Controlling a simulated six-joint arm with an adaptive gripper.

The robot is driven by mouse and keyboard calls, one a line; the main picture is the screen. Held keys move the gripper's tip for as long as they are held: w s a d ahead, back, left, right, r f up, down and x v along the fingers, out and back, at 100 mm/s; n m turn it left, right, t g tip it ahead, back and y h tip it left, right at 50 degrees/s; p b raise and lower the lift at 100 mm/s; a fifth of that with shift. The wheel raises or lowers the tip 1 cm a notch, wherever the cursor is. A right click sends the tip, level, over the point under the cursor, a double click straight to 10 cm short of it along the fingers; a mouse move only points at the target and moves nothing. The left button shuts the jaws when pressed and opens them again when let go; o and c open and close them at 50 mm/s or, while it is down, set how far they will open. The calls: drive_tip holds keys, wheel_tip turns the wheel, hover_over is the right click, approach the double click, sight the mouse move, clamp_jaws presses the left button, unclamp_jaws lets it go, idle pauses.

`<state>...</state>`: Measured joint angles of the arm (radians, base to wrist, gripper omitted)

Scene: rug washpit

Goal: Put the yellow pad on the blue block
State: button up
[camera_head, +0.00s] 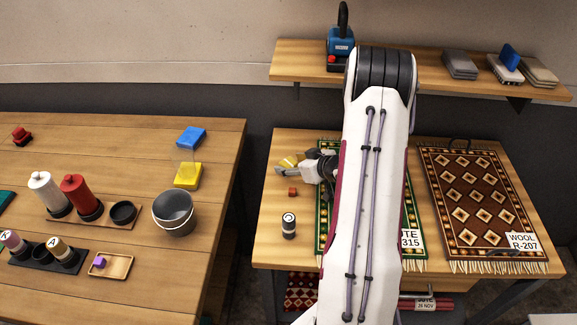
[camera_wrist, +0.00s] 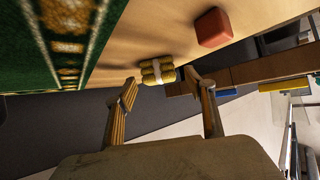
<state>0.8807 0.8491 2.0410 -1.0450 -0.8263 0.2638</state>
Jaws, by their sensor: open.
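A small ridged yellow pad (camera_wrist: 157,71) lies on the right-hand wooden table; it also shows in the head view (camera_head: 289,160) at the table's left. My gripper (camera_head: 292,165) is open. In the wrist view the pad shows between and just beyond the fingertips (camera_wrist: 160,83), with gaps on both sides, so nothing is gripped. A blue block (camera_head: 510,57) rests tilted on a pale item on the wall shelf. Another blue piece (camera_head: 191,138) tops a clear body with a yellow base (camera_head: 187,177) on the left table. I cannot tell which blue thing the task names.
A red block (camera_head: 292,192) and a dark jar (camera_head: 289,226) stand near the gripper. A green rug (camera_head: 323,215) lies partly under my arm, and a brown rug (camera_head: 480,205) lies right. A grey bucket (camera_head: 174,212) stands on the left table. A gap separates the tables.

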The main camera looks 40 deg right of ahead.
sight(288, 162)
drive_tip(key=shift+x, duration=0.95)
drive_tip(key=c, duration=1.1)
drive_tip(key=shift+r, duration=0.15)
drive_tip(key=shift+r, duration=4.85)
